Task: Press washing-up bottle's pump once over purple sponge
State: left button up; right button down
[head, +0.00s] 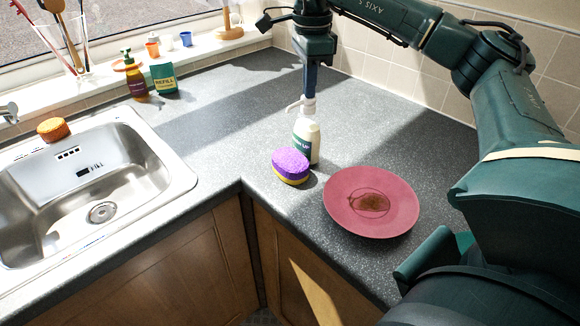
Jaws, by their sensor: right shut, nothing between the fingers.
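The washing-up bottle (308,143) stands upright on the grey worktop, cream with a dark label and a white pump head (301,106). The purple sponge (291,163), with a yellow underside, lies against or just in front of the bottle, below the pump's spout side. My right gripper (311,92) points straight down, shut and empty, with its fingertips at the top of the pump head. I cannot tell whether they touch it or are just above it. My left gripper is not in view.
A pink plate (371,202) with a brown stain lies right of the sponge. A steel sink (100,212) with an orange scrubber (53,129) is at left. An amber pump bottle (136,80) and a green refill pack (164,79) stand by the sill. The worktop behind the bottle is clear.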

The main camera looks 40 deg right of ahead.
jog(key=shift+r+p, duration=1.3)
jog(key=shift+r, duration=0.05)
jog(key=shift+r, duration=0.15)
notch_tip(320, 180, up, 6)
jog(key=p, duration=0.6)
